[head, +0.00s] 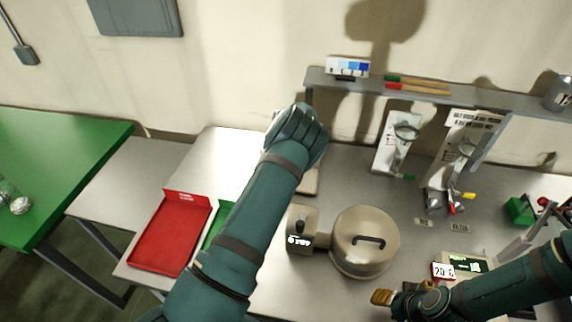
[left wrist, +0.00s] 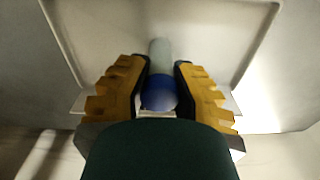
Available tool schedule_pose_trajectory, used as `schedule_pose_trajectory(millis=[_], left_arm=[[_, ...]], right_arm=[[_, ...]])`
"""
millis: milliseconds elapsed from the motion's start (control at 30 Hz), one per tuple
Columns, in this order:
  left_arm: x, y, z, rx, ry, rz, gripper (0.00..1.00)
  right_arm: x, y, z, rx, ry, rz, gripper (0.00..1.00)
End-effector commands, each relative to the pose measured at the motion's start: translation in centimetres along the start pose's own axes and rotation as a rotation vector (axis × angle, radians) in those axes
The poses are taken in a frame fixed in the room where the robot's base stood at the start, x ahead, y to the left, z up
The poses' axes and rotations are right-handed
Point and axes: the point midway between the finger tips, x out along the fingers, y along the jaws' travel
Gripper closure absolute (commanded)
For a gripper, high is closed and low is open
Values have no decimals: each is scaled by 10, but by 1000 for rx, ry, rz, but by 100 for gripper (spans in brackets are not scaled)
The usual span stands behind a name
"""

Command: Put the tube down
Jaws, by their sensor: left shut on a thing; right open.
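In the left wrist view the tube (left wrist: 160,52) is a pale grey-green cylinder with a round blue end (left wrist: 158,95). My left gripper (left wrist: 160,75) has its two yellow-orange fingers on either side of it and is shut on it. In the head view my left wrist and forearm cover the left fingers and the tube. A pale surface with a raised rim (left wrist: 100,40) lies beyond the tube; I cannot tell whether the tube touches it. My right gripper (head: 384,298) is open at the lower right, with only a yellow finger plainly seen.
A red tray (head: 170,236) and a partly hidden green tray (head: 213,222) lie on the left of the bench. A round lidded pot (head: 362,240) stands beside a small display unit (head: 301,222). A shelf (head: 440,95) runs behind, with stands below it. A green table (head: 60,150) is far left.

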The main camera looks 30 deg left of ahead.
Motion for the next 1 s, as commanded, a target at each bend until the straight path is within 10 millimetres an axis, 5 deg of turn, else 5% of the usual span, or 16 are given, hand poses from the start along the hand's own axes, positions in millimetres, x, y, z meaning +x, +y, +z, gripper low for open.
schedule_pose_trajectory(millis=[233, 267, 300, 333, 733, 1000], left_arm=[[4, 0, 0, 0, 0, 0, 100], [3, 0, 0, 0, -1, 0, 69], [3, 0, 0, 0, -1, 0, 55], [2, 0, 0, 0, -1, 0, 52], [-3, 0, 0, 0, 0, 0, 52], [-52, 0, -1, -1, 4, 3, 52]], right_arm=[[4, 2, 0, 0, 0, 0, 53], [4, 1, 0, 0, 0, 1, 53], [3, 1, 0, 0, 0, 1, 53], [3, 1, 0, 0, 0, 1, 53], [-2, -1, 0, 0, 0, 0, 53], [2, 1, 0, 0, 0, 0, 53]])
